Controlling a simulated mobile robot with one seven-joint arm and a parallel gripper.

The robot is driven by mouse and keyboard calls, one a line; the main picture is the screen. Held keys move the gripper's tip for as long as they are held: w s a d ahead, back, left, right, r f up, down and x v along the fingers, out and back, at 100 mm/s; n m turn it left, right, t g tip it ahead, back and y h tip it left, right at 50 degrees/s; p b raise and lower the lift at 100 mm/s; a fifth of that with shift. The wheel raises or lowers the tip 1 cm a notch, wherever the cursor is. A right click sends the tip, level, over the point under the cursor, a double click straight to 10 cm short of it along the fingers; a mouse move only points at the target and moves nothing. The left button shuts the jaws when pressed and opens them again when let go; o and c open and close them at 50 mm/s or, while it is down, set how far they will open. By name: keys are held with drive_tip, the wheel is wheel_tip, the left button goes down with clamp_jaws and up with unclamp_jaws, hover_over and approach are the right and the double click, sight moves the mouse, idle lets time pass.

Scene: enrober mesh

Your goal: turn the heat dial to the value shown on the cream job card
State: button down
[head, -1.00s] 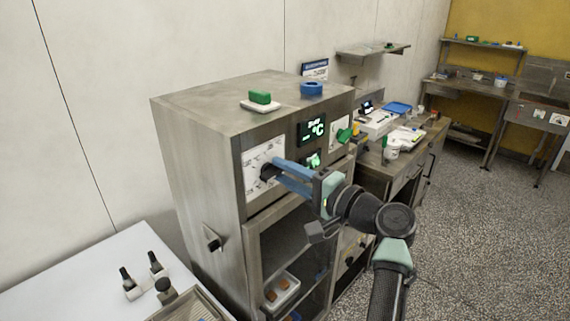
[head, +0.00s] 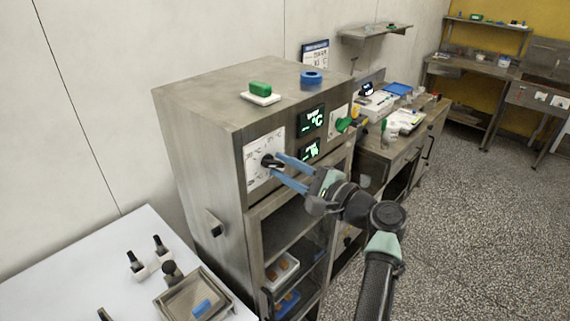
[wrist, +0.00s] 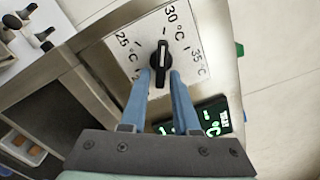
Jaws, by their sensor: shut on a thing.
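The heat dial (head: 270,160) is a black knob on a white plate (head: 256,178) on the steel cabinet's front. In the wrist view the dial (wrist: 161,58) has a white pointer line directed up the picture, close to the 30 °C mark; 25 °C is to its left and 35 °C to its right. My gripper (head: 273,163) is shut on the dial, its blue fingers on either side of the knob. The fingers also show in the wrist view (wrist: 162,76). I cannot pick out a cream job card; a blue-topped white card (head: 315,53) hangs behind the cabinet, its text unreadable.
The cabinet (head: 200,150) has open shelves below with trays. A white table (head: 80,270) with black-handled items stands at left. Floor at right is clear.

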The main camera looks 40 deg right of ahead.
drive_tip(key=shift+a+f, duration=0.15)
drive_tip(key=shift+a, duration=0.05)
drive_tip(key=c, duration=0.9)
unclamp_jaws()
drive_tip(key=shift+s, duration=0.2)
drive_tip(key=s+b, duration=0.1)
drive_tip(key=s, duration=0.3)
drive_tip(key=s+b, duration=0.2)
drive_tip(key=s, duration=0.2)
drive_tip(key=s+d+b, duration=0.1)
drive_tip(key=s+b, duration=0.1)
drive_tip(key=s, duration=0.2)
drive_tip(key=shift+s, duration=0.25)
